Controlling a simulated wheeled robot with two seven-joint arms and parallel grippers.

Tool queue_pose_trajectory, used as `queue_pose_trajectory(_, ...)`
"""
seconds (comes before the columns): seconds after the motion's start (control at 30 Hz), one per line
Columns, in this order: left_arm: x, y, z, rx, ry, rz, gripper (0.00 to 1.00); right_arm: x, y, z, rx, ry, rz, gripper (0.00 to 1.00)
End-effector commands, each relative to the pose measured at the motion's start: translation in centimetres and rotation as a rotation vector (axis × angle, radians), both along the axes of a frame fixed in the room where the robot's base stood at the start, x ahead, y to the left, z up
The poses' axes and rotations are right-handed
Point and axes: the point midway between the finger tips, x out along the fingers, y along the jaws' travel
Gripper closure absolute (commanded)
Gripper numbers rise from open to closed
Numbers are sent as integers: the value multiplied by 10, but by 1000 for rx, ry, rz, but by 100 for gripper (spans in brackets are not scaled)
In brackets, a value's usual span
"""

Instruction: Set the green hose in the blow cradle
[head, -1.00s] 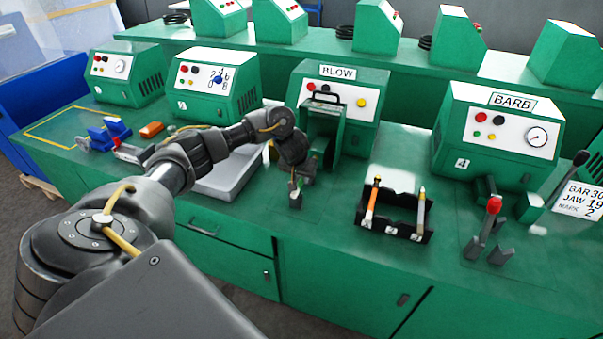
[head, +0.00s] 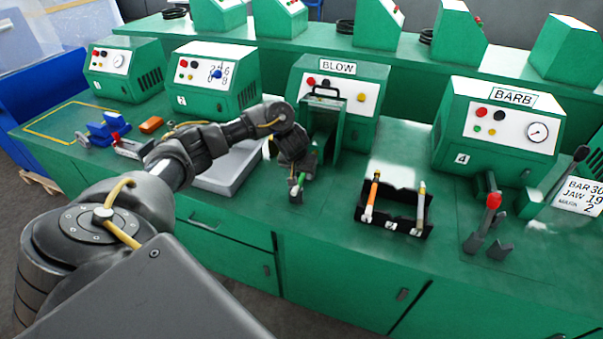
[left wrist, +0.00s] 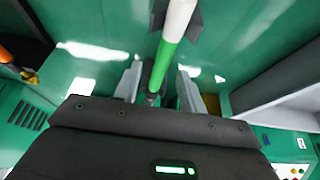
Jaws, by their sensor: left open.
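The green hose (head: 301,179) shows small in front of the BLOW machine (head: 338,95), partly hidden by my left gripper. In the left wrist view the hose (left wrist: 170,48) is green with a white far end. It runs between the two grey fingers of my left gripper (left wrist: 158,84), which stand open on either side of it with gaps. Dark cradle blocks (left wrist: 191,22) flank the white part, and the hose appears to lie between them. In the head view the cradle (head: 295,196) shows only as a small grey piece. My right gripper is not in view.
A black rack (head: 395,226) with an orange-and-white hose and another pale hose stands to the right. The BARB machine (head: 497,130) and a red-tipped lever (head: 493,201) are farther right. A grey tray (head: 228,170) lies left of my gripper, near its arm.

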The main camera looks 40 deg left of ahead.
Motion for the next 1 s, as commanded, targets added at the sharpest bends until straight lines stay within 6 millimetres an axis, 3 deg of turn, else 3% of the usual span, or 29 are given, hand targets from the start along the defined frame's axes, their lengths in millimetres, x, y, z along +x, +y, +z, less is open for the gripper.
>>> queue_pose_trajectory(0.3,-21,-6,66,5,-6,-2,59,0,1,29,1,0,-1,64)
queue_pose_trajectory(0.4,-27,-9,79,4,-5,-2,59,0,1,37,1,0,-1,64)
queue_pose_trajectory(0.6,-34,-12,92,3,-3,-1,59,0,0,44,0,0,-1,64)
queue_pose_trajectory(1.0,-36,-12,92,1,-2,0,59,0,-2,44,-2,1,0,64)
